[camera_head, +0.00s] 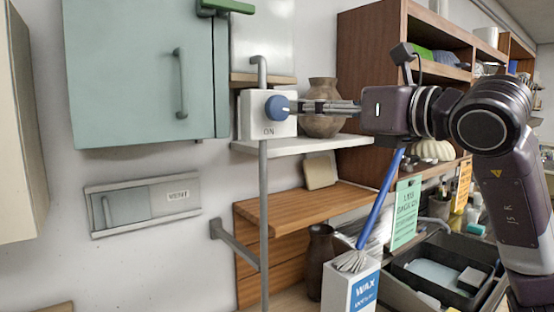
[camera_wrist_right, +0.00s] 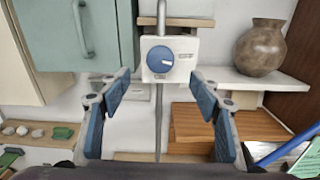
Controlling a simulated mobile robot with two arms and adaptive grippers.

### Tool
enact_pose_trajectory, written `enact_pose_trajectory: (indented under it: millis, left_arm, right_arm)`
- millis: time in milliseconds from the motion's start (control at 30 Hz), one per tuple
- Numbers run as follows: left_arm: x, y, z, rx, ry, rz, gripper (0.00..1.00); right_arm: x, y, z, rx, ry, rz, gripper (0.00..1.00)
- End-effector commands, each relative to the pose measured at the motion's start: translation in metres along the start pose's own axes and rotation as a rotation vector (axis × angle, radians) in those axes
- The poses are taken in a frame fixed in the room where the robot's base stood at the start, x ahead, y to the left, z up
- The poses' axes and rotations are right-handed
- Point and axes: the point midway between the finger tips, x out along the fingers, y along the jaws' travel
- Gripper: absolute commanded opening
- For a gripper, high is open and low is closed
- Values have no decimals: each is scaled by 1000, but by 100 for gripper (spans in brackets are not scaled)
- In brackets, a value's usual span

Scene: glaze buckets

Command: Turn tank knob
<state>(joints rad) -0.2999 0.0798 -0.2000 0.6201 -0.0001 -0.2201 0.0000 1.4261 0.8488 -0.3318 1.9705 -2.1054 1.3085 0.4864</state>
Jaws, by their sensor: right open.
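The tank knob (camera_head: 277,107) is a round blue dial on a white box (camera_head: 263,128) fixed to a vertical grey pipe. "ON" is printed below it. In the right wrist view the knob (camera_wrist_right: 160,60) sits upper middle, with a pale mark pointing right. My right gripper (camera_head: 298,107) comes in level from the right, its fingertips close to the knob's right side. In its wrist view the gripper (camera_wrist_right: 160,88) is open, with blue-padded fingers wide apart and nothing between them; the knob shows just above the gap. I cannot tell whether the fingertips touch it. My left gripper is out of view.
A teal cabinet (camera_head: 140,75) hangs left of the box. A brown vase (camera_head: 322,122) stands on the white shelf (camera_head: 300,146) just behind my gripper. Below are a wooden shelf (camera_head: 310,208), a blue-handled brush (camera_head: 381,200) and a WAX box (camera_head: 350,290).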

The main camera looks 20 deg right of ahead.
Motion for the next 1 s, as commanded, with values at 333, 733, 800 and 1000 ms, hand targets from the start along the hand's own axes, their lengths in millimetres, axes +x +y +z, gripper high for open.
enact_pose_trajectory:
  millis: [333,733,800,1000]
  left_arm:
    - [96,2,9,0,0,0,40]
    - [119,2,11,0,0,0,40]
    - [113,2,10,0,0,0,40]
    - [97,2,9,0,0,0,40]
  right_arm:
    - [33,7,-18,-195,7,21,57]
    - [48,-1,-2,-303,3,-10,57]
    - [58,-1,-1,-302,6,-8,57]
    - [91,-1,0,-301,5,-8,57]
